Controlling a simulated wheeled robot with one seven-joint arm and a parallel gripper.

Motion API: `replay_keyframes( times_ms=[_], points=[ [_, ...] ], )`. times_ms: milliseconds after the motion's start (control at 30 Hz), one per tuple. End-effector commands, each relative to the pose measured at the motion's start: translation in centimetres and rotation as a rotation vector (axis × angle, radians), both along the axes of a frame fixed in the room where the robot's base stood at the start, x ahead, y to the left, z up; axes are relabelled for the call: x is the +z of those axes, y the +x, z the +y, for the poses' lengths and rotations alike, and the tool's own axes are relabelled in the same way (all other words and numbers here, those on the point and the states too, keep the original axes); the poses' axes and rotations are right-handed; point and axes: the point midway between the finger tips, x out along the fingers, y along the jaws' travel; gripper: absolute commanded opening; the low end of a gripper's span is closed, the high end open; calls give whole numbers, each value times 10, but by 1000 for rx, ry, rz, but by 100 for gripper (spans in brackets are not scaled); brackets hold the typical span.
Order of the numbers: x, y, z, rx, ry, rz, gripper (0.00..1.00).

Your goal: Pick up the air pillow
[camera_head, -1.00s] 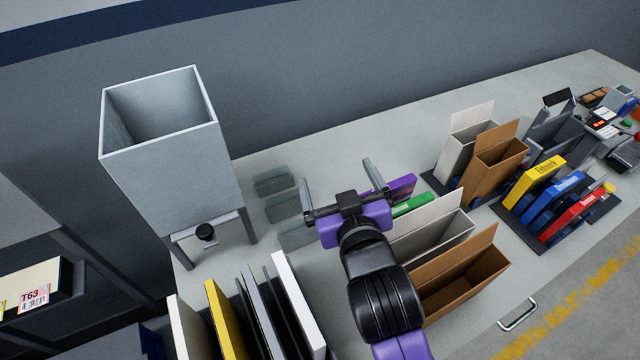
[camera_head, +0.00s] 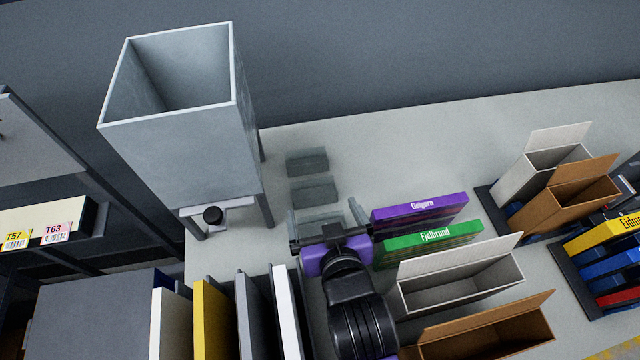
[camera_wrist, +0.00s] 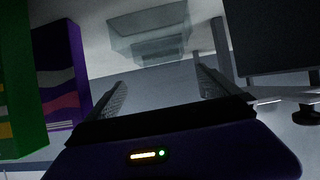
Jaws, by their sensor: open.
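Several clear, greenish air pillows lie in a row on the grey table: a far one (camera_head: 307,163), a middle one (camera_head: 314,192) and a near one (camera_head: 320,214). My gripper (camera_head: 325,222) is open and empty. In the head view its fingers appear on either side of the near pillow, whose lower part is hidden behind the gripper. In the wrist view the pillows (camera_wrist: 150,38) overlap ahead of the open fingers (camera_wrist: 161,92), apart from them. I cannot tell the exact height of the gripper above the table.
A grey hopper (camera_head: 185,145) on legs stands left of the pillows. A purple box (camera_head: 420,211) and a green box (camera_head: 430,243) stand close on the right. Upright panels (camera_head: 213,315) stand in front. Open cartons (camera_head: 460,285) are further right.

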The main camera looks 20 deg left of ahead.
Motion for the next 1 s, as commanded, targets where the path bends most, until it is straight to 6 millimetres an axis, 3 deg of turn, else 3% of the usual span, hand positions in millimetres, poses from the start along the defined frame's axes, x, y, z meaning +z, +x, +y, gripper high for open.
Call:
replay_keyframes(
  times_ms=[167, 500, 1000],
  points=[
    [-5, -8, -1, -3, 0, 30, 100],
    [-29, 28, 25, -5, 1, 34, 100],
    [-48, 60, 51, -3, 1, 33, 100]
  ],
)
